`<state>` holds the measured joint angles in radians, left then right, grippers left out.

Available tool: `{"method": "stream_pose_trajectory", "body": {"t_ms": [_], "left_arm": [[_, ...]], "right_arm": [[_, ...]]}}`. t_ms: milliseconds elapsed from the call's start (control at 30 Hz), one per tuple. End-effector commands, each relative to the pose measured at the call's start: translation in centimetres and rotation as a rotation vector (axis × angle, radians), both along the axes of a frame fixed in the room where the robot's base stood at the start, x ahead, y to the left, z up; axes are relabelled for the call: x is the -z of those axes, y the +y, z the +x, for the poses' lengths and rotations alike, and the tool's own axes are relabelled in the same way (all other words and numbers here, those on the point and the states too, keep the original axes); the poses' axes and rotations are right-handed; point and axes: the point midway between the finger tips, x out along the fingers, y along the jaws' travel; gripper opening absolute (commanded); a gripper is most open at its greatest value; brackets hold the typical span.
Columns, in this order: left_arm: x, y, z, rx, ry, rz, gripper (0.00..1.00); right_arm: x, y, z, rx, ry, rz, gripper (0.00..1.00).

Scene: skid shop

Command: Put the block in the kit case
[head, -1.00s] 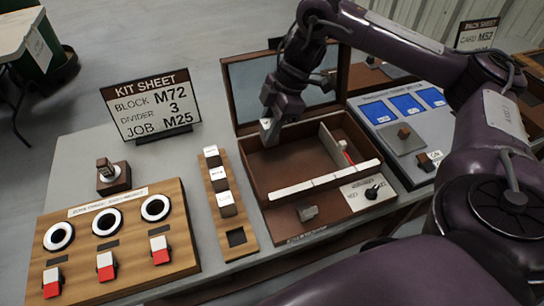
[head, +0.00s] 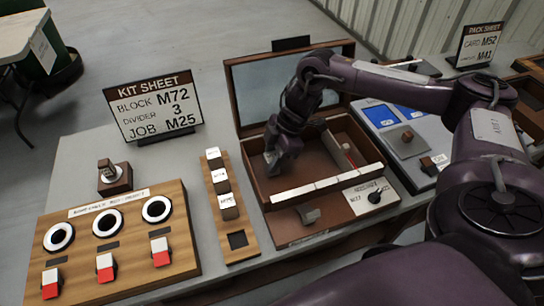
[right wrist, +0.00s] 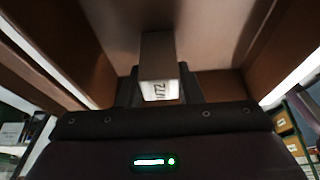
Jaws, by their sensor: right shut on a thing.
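The kit case (head: 262,205) is a brown open box with its lid raised at the back and a thin divider (head: 336,150) standing inside, right of the middle. My right gripper (head: 272,166) reaches down into the left part of the case. It is shut on a block (right wrist: 158,58), whose white label reads M72 in the right wrist view. The block is mostly hidden behind the fingers in the head view. I cannot tell whether it touches the case floor. My left gripper is not in view.
A wooden rack (head: 252,252) left of the case holds several labelled blocks and has one empty slot at its front end. The kit sheet (head: 152,105) reads block M72, divider 3, job M25. A panel with dials and red switches (head: 120,275) stands at front left.

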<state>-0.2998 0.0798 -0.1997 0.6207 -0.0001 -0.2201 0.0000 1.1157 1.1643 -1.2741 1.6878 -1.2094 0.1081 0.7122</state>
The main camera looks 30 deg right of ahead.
Motion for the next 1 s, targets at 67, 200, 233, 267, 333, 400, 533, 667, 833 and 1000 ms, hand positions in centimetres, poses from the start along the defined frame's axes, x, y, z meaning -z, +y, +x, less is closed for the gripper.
{"method": "stream_pose_trajectory", "body": {"t_ms": [67,200,233,267,333,400,533,667,833,1000], "left_arm": [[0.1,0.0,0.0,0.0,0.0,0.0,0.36],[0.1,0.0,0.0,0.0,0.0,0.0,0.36],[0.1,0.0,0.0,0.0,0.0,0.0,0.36],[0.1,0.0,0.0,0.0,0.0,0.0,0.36],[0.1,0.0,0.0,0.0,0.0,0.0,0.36],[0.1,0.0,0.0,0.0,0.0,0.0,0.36],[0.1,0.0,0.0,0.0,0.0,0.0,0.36],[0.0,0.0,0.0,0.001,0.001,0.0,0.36],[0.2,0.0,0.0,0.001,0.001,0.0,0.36],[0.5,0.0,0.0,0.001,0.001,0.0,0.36]], "right_arm": [[0.1,0.0,0.0,0.0,-0.001,0.001,0.03],[0.2,0.0,0.0,0.0,0.0,0.0,0.43],[0.2,0.0,0.0,0.0,0.0,0.0,0.47],[0.2,0.0,0.0,0.0,0.0,0.0,0.51],[0.2,0.0,0.0,0.0,0.0,0.0,0.54],[0.2,0.0,0.0,0.0,0.0,0.0,0.54],[0.2,0.0,0.0,0.0,0.0,0.0,0.54],[-0.3,-0.1,0.0,0.0,-0.001,0.0,0.54],[-2.9,-1.2,-0.1,0.002,-0.005,0.0,0.54],[-6.4,-2.6,-0.5,0.002,-0.005,0.0,0.54]]}}
